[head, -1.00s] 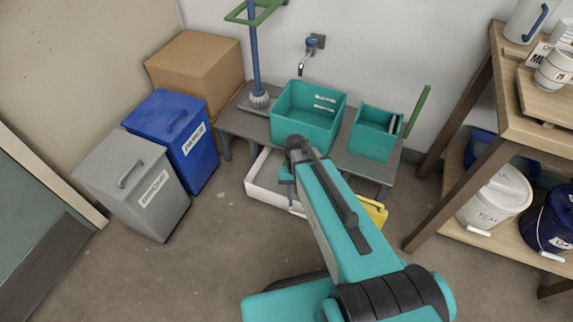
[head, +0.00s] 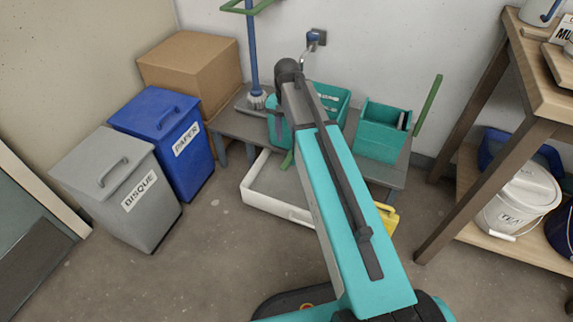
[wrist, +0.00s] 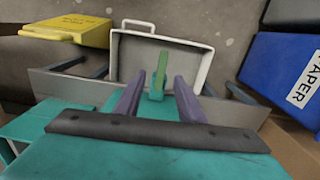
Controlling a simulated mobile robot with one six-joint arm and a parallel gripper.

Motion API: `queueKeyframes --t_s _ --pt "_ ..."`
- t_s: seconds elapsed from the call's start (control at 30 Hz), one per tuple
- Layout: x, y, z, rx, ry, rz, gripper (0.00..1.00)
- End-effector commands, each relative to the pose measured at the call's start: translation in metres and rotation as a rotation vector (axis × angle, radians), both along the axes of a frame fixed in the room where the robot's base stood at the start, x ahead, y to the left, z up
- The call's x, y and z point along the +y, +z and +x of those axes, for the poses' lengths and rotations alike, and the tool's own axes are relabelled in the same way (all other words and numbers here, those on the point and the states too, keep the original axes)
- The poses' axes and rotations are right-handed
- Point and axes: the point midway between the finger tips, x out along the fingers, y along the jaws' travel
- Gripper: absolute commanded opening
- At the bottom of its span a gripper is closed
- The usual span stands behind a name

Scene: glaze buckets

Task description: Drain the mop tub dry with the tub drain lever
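The teal mop tub (head: 333,100) stands on a grey bench below a wall tap, partly hidden by my arm in the head view. The green drain lever (wrist: 161,72) stands out from a teal mount in the wrist view. Its green end (head: 287,160) also shows just below my wrist in the head view. My gripper (wrist: 158,92) is open, its two purple fingers on either side of the lever with gaps to it. I cannot tell whether the fingertips reach level with the lever.
A white tray (head: 262,203) lies on the floor in front of the grey bench (head: 232,128). A smaller teal tub (head: 378,140) stands to the right. Blue (head: 165,135) and grey (head: 118,190) bins stand left; a wooden shelf (head: 480,190) stands right. A yellow object (wrist: 65,30) is near the tray.

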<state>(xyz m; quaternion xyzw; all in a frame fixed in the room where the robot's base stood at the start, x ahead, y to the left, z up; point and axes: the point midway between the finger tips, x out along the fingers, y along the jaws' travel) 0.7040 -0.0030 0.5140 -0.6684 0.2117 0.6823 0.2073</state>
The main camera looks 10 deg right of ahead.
Motion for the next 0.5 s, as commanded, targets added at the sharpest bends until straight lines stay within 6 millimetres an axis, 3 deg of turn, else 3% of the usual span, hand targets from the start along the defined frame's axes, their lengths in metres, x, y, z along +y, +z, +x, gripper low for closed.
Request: queueKeyframes --t_s 0.2,0.5 --pt "0.001 0.013 0.01 -0.021 -0.026 0.0 0.36" --pt "0.001 0.015 0.01 -0.021 -0.028 0.0 0.36"
